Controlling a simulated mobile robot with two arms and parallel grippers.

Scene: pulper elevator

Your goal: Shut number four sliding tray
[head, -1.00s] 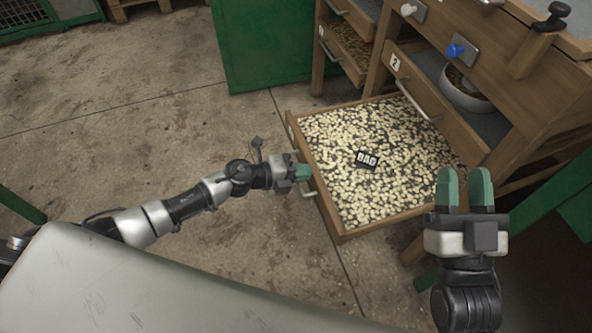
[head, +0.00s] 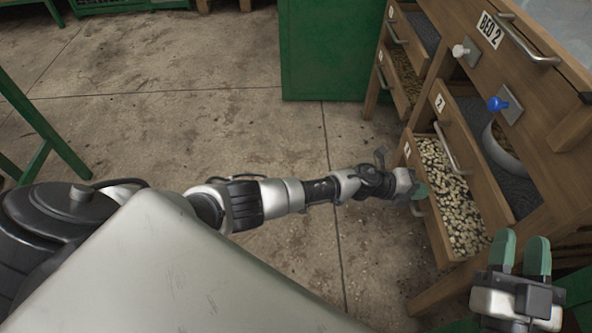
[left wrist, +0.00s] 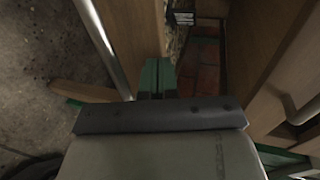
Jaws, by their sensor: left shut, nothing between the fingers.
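The lower sliding tray (head: 433,222), full of pale beans, stands partly out of the wooden bench, below the tray labelled 2. A small label on its front is too small to read. My left gripper (head: 420,191) is shut and empty at this tray's front, beside its handle (head: 417,208). In the left wrist view the closed green fingertips (left wrist: 157,76) are at a wooden panel (left wrist: 135,40), with a metal bar (left wrist: 104,48) to their left. I cannot tell if they touch it. My right gripper (head: 520,252) is open and empty, near the bench at the lower right.
More trays (head: 400,82) sit further along the bench. A green cabinet (head: 330,50) stands behind.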

